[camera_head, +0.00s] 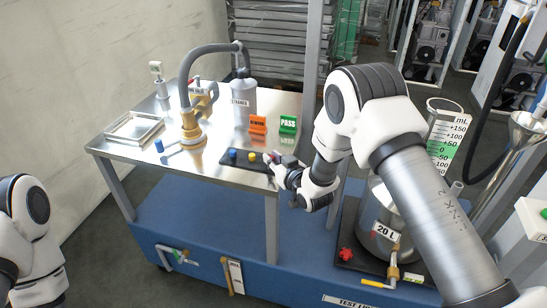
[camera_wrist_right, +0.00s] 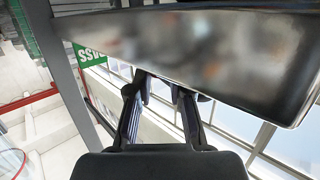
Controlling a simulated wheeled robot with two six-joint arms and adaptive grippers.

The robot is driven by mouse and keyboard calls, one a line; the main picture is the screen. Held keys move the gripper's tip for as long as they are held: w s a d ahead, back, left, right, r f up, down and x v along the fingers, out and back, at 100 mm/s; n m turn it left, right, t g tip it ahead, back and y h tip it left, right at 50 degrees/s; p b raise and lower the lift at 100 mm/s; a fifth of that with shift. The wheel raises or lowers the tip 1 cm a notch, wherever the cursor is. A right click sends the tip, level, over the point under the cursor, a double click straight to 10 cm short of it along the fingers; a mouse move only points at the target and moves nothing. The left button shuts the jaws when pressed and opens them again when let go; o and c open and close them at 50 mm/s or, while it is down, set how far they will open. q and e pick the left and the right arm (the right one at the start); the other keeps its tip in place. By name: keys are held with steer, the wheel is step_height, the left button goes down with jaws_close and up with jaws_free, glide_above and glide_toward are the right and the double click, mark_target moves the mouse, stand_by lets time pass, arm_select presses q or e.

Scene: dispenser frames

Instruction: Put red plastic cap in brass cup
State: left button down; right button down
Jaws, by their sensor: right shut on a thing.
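My right gripper (camera_head: 277,166) is at the right end of a black plate on the steel table. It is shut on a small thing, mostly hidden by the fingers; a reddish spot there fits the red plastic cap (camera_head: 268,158). In the right wrist view the fingers (camera_wrist_right: 160,88) are a little apart, their tips at the steel table edge; the cap cannot be made out. A brass cup-like fitting (camera_head: 193,134) stands on the table left of the gripper, by the grey hose. My left arm shows at the lower left; its gripper is out of view.
The black plate (camera_head: 240,166) carries a blue cap (camera_head: 232,154) and a yellow cap (camera_head: 252,157). Behind stand an orange sign (camera_head: 258,125), a green PASS sign (camera_head: 288,123) and a grey bottle (camera_head: 243,102). A metal tray (camera_head: 134,128) lies at the left. A table post rises nearby.

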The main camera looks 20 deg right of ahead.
steer(key=shift+w+f, duration=0.1)
steer(key=shift+f, duration=0.15)
steer(key=c, duration=1.1)
jaws_free()
steer(key=shift+f, duration=0.15)
steer(key=shift+o, duration=0.2)
